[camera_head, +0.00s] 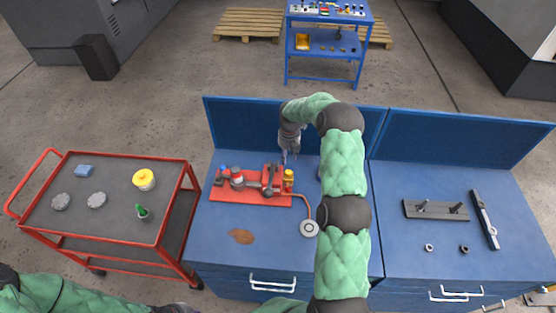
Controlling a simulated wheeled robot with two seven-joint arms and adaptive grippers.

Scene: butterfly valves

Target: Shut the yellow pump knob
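A pump assembly on a red base plate (225,196) sits on the left blue workbench. A yellow part, which looks like the yellow pump knob (288,175), stands at the plate's right end. My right gripper (289,156) points down just above and behind this yellow part, seemingly apart from it. Its fingers are too small to tell whether they are open or shut. My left gripper (176,308) shows only as a dark piece at the bottom edge, mostly cut off.
A hose leads from the pump to a round gauge (309,228). A brown stain (241,236) lies on the bench. A red cart (110,224) holding small items stands left. The right bench (435,245) holds a dark fixture and a bar. Raised back panels edge both benches.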

